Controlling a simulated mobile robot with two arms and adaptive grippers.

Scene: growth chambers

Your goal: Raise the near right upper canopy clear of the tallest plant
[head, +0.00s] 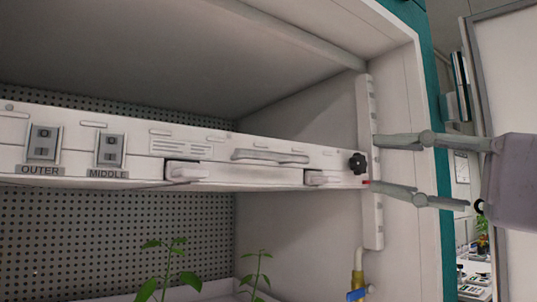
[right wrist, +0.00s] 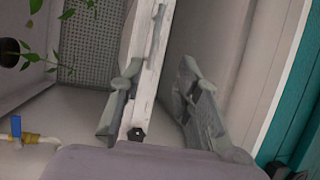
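The white canopy (head: 270,178) spans the chamber, with its right end at a slotted upright rail (head: 371,215). A black knob (head: 357,163) sits at that end and shows in the right wrist view (right wrist: 136,134). A long handle (head: 270,157) is on the canopy's front. My right gripper (head: 375,163) is open at this end, one finger above knob level and one below. In the right wrist view the canopy passes between the spread fingers (right wrist: 160,64); I cannot tell whether either touches. A leafy plant (head: 172,272) and another (head: 257,272) stand below the canopy. My left gripper is out of view.
An OUTER switch (head: 44,143) and a MIDDLE switch (head: 110,150) are on the canopy front. A pipe with a blue valve handle (head: 356,295) is below the rail. The chamber's right side wall (head: 400,130) stands close to my right gripper. Space above the canopy is open.

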